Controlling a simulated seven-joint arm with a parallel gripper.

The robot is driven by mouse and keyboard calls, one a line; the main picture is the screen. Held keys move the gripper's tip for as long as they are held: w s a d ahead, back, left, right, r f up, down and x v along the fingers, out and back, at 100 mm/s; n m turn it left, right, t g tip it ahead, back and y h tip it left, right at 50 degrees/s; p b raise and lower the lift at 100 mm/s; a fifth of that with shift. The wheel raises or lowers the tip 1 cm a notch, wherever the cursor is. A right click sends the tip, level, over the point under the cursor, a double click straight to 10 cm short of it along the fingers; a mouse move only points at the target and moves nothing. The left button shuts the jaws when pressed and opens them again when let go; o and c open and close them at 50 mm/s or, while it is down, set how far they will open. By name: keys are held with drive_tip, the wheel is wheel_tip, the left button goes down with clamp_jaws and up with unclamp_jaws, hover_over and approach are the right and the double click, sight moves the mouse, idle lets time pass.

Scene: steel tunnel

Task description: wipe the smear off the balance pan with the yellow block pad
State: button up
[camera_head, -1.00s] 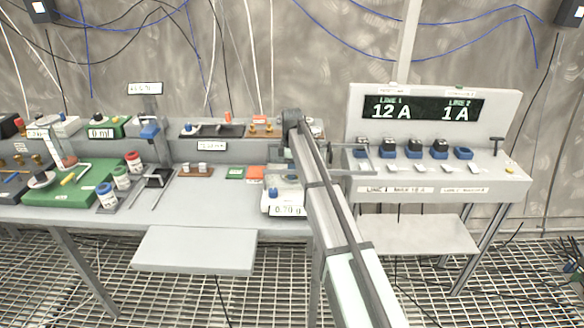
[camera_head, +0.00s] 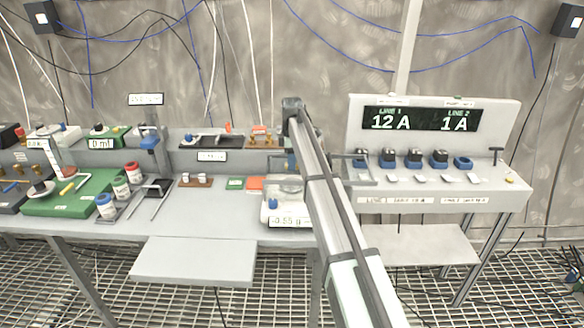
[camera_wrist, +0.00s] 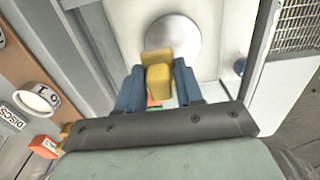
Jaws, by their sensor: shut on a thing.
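The yellow block pad (camera_wrist: 158,60) sits between the blue fingers of my gripper (camera_wrist: 158,78), which is shut on it. In the wrist view the pad overlaps the near edge of the round grey balance pan (camera_wrist: 178,37); I cannot tell whether they touch. No smear shows on the visible part of the pan, and the pad hides some of it. In the head view the white balance (camera_head: 283,212) stands at the bench's right end, with a reading that looks like 0.55 g. My arm hides the pad and most of my gripper there.
Green and orange flat pieces (camera_head: 255,183) lie just left of the balance. A white console (camera_head: 430,190) with blue-based knobs and a line display stands to the right. A bare grey shelf (camera_head: 195,261) juts out in front. A disc holder (camera_wrist: 40,98) shows in the wrist view.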

drive_tip(key=shift+r, duration=1.05)
drive_tip(key=shift+f, duration=0.15)
